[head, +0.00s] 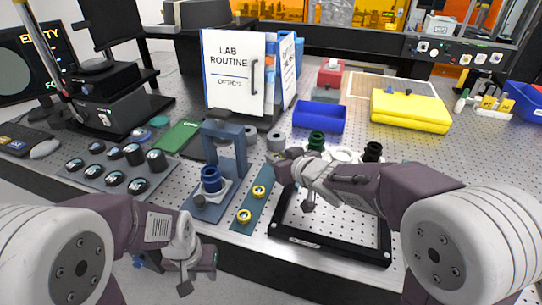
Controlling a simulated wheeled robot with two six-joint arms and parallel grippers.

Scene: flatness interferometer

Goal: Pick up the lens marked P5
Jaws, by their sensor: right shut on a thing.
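Two gold-rimmed round lenses (259,191) and (244,216) sit on a blue-green strip (247,204) in the middle of the bench. Their markings are too small to read, so I cannot tell which is P5. My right gripper (277,158) is at the far end of this strip, shut on a small piece with a yellowish edge, probably a lens, mostly hidden by the fingers. My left gripper (145,264) is low, in front of the bench's front edge, away from the lenses. Its fingers are too unclear to tell whether they are open.
A blue-grey stand (224,150) with a dark blue ring rises left of the strip. A black frame (325,243) lies right of it, under my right arm. A tray of dark round pieces (95,178) is at left. A blue bin (319,117) and yellow case (409,111) stand behind.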

